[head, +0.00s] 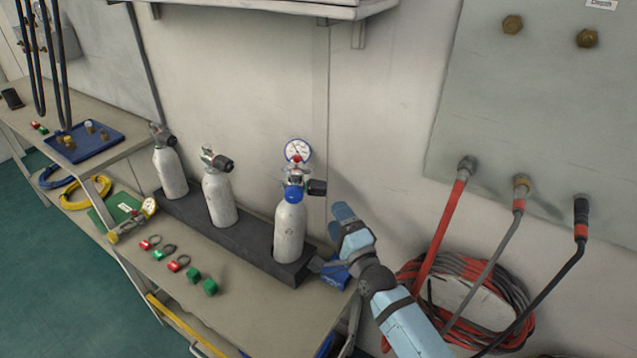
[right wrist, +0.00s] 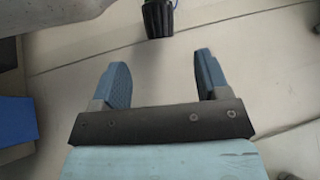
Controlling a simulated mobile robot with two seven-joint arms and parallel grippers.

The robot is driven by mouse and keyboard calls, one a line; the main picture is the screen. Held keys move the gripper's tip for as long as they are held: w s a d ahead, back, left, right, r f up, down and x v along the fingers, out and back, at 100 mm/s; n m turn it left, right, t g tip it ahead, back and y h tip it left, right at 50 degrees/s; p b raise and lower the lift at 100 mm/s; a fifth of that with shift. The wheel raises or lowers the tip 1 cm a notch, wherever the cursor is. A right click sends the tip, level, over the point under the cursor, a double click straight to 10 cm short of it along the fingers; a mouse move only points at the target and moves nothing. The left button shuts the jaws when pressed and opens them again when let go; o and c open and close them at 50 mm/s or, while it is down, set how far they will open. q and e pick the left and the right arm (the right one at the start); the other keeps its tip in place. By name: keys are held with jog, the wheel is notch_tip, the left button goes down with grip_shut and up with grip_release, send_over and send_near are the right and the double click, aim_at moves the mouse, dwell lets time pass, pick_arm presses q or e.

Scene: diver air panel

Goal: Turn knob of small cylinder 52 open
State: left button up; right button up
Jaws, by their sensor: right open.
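Three small grey cylinders stand upright in a dark rack (head: 255,237) on the bench. Their number labels are not readable, so I cannot tell which is 52. The left cylinder (head: 170,173) and middle cylinder (head: 219,199) have black-knobbed valves. The right cylinder (head: 289,232) has a blue part, a pressure gauge (head: 298,151) and a black knob (head: 317,187) facing right. My right gripper (head: 343,213) is right of and below that knob, apart from it. In the right wrist view, the open, empty fingers (right wrist: 161,63) point toward a ribbed black knob (right wrist: 158,18). My left gripper is not in view.
Red and green tags (head: 178,263), green blocks (head: 210,287) and a loose gauge (head: 149,206) lie on the bench (head: 255,320). A blue object (head: 338,277) is beside the rack's right end. Hoses (head: 447,225) hang from the wall panel (head: 545,110) at right.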

aim_at(323, 195)
jog(key=x, duration=1)
jog(key=shift+w+a, duration=0.1)
jog(key=shift+w, duration=0.2)
jog(key=c, duration=0.9)
